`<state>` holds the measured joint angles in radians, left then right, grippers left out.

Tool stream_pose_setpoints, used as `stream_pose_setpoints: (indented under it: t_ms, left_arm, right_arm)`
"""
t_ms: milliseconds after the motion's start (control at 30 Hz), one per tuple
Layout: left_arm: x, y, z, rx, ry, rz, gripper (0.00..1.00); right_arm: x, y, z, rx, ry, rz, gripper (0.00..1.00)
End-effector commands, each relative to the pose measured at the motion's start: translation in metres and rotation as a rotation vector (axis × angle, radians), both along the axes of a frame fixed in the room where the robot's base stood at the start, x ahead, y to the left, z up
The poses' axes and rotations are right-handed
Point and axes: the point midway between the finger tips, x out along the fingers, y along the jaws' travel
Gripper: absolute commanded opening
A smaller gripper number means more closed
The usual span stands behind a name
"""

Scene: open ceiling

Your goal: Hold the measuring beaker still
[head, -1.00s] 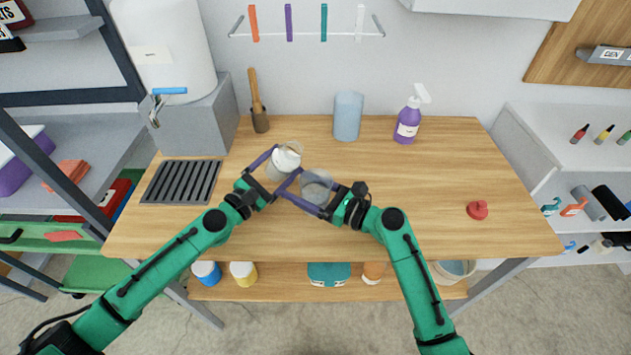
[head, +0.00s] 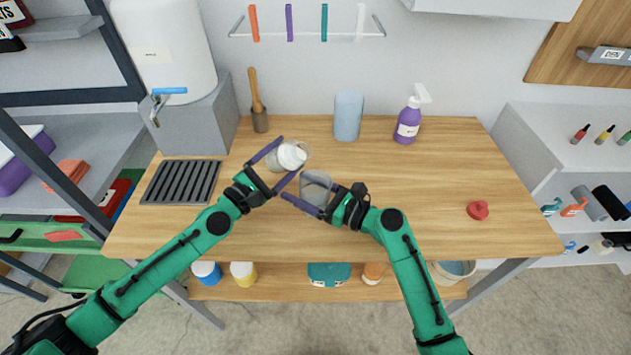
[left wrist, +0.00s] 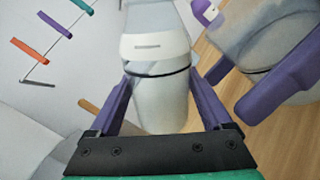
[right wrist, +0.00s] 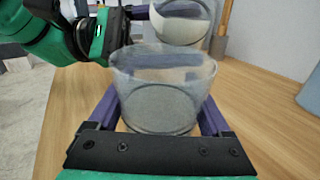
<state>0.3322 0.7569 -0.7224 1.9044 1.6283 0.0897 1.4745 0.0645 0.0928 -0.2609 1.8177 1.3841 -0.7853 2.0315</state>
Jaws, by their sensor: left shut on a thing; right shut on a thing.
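The measuring beaker (head: 317,187), a clear, wide vessel, is held upright between the fingers of my right gripper (head: 299,190). In the right wrist view the beaker (right wrist: 158,95) fills the middle, with a finger on each side; its lower part looks greyish. My left gripper (head: 291,154) is shut on a second vessel (head: 290,156), clear with a white part. This second vessel shows in the left wrist view (left wrist: 162,85) and behind the beaker in the right wrist view (right wrist: 180,25). The two vessels are close together, with the left one farther back.
The wooden table (head: 410,215) is clear on the right except for a red knob-like piece (head: 477,210). A dark drain grate (head: 180,182) lies at the left.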

Motion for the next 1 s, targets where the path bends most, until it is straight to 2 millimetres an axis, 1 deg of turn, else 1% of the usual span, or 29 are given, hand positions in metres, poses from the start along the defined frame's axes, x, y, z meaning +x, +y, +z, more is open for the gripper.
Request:
stream_pose_setpoints:
  t_ms: [1000]
  left_arm:
    - [0.0049,0.0054,0.0,0.08,-0.083,0.004,0.05]
  right_arm:
    - [0.0002,-0.0007,0.0006,0.0,-0.002,-0.001,0.3]
